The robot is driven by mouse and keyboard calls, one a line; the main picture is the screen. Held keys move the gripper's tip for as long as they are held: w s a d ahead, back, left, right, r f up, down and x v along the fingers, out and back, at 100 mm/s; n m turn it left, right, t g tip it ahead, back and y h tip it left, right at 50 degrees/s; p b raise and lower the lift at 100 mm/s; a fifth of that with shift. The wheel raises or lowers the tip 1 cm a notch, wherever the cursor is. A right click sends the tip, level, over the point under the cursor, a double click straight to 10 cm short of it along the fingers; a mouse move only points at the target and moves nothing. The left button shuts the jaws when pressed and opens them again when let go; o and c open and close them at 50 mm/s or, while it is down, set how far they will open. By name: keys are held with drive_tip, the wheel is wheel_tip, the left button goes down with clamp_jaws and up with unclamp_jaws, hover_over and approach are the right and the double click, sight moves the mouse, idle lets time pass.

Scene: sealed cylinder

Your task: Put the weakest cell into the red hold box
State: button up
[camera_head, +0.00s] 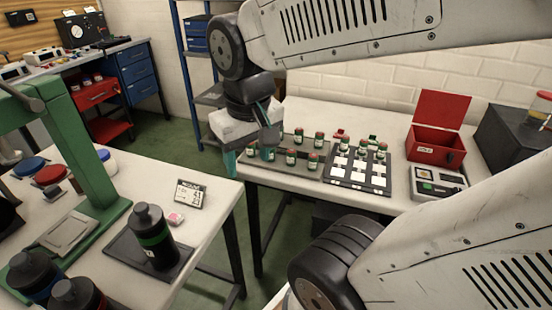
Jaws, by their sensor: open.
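The cells are small green cylinders with red caps. Several stand on a grey tray (285,172), including one cell (313,162) at its front right. More cells (363,147) stand along the back of a black board with white squares (350,178). Which cell is weakest cannot be told. The red hold box (437,152) stands to the right with its lid raised; its inside is mostly hidden. My gripper (250,160), with teal fingers, is open over the tray's left end. A cell shows partly near the fingers; whether it lies between them is unclear.
A meter-like device (438,182) sits in front of the red box. A dark case (515,138) stands at the right. On the nearer left table are a black bottle (153,235), a small card (190,194) and a green stand (75,160). A floor gap separates the tables.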

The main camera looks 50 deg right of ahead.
drive_tip(key=w+d+f+m+h, duration=0.1)
drive_tip(key=w+d+f+m, duration=0.2)
drive_tip(key=w+d, duration=0.4)
drive_tip(key=m+t+h, duration=0.1)
drive_tip(key=m+h, duration=0.1)
drive_tip(key=m, duration=0.3)
approach(292, 151)
drive_tip(key=w+a+f, duration=0.1)
drive_tip(key=a+f, duration=0.1)
drive_tip(key=d+f, duration=0.2)
drive_tip(key=w+d+f, duration=0.1)
drive_tip(key=d+f, duration=0.1)
drive_tip(key=shift+f, duration=0.15)
drive_tip(key=x, duration=0.4)
drive_tip(key=shift+s+f, duration=0.1)
drive_tip(key=shift+s, duration=0.15)
drive_tip(key=shift+x, duration=0.85)
drive_tip(key=c, duration=1.2)
